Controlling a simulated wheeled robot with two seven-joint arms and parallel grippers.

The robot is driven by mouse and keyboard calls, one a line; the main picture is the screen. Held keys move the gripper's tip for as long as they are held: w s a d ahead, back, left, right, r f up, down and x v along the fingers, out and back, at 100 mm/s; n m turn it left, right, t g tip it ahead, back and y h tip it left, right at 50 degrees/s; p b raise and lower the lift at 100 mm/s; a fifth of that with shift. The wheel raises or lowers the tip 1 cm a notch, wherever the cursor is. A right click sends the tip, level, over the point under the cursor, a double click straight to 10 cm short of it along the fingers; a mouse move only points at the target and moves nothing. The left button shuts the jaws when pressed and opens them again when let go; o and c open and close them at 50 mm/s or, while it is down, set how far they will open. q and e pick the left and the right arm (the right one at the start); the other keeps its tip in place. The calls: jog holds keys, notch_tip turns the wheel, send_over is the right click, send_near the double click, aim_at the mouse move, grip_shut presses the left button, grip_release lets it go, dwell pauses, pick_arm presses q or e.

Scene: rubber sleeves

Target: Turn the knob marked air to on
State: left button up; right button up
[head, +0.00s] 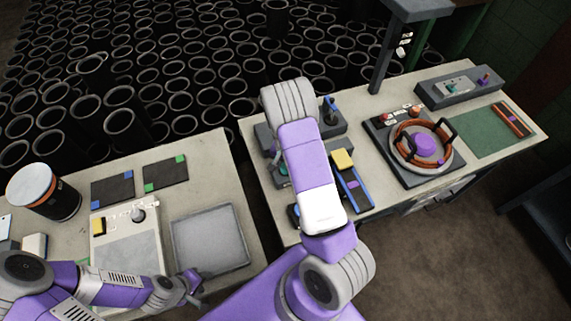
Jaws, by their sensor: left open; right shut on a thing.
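No label reading "air" is legible, so I cannot tell which control is that knob. A grey knob (139,214) stands on a pale panel (125,249) on the left table. A teal part (283,170) shows beside my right arm, mostly covered. My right arm reaches over the dark control box (266,137) on the middle table; its forearm and wrist hide its gripper and whatever it holds. My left gripper (190,284) is open, low over the left table's front, near the grey tray.
A grey tray (211,240), dark mats (165,173) and a black-and-white canister (46,192) are on the left table. A blue lever (329,108), a yellow block (342,160) and a ring-shaped clamp (400,158) are on the right table. Many black sleeves stand behind. A gap separates the tables.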

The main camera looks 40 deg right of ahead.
jog(key=o, duration=1.1)
jog(key=shift+c, duration=0.2)
jog(key=shift+r, duration=3.8)
